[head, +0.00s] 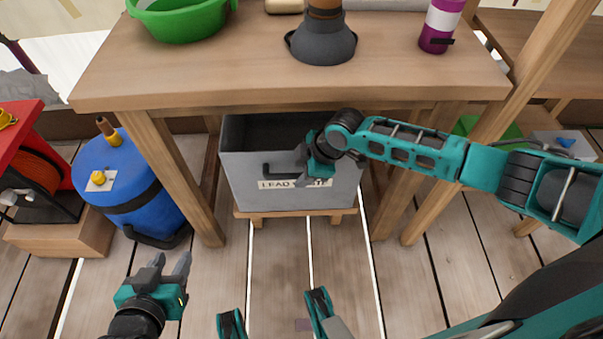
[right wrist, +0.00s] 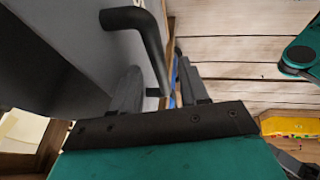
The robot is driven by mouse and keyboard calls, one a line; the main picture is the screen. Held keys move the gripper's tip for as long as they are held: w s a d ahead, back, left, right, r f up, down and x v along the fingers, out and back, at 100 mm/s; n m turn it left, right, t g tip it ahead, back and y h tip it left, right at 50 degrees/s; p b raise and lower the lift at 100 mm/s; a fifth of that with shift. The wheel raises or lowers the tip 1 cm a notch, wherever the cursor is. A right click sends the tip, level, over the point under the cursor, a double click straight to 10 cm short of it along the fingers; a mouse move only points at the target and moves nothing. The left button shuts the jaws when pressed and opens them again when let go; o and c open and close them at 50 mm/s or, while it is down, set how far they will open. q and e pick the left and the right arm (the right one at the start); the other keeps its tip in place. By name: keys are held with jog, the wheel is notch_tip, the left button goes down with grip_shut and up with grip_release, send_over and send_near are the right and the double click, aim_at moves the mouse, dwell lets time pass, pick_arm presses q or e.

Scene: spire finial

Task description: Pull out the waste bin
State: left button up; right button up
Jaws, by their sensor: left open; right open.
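The waste bin (head: 236,190) is a grey open-topped box on a low wooden stand under the workbench. Its front has a dark bar handle (head: 275,170) and a label reading "LEAD", the rest partly covered by my right gripper (head: 304,165). That gripper is open at the right part of the handle. In the right wrist view the handle (right wrist: 150,45) runs down to between the spread fingers of the right gripper (right wrist: 158,76); I cannot tell whether they touch it. My left gripper (head: 170,268) is open and empty above the floor at the lower left.
The workbench (head: 200,75) stands over the bin, with a leg (head: 172,175) on each side. A blue tank (head: 130,185) stands left of it. A green basin (head: 182,20) and a dark cone-shaped piece (head: 322,42) are on top. The floor before the bin is clear.

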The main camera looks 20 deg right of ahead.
jog(key=shift+w+a+f, duration=0.15)
jog(key=shift+f, duration=0.25)
jog(key=shift+c, duration=0.3)
grip_shut()
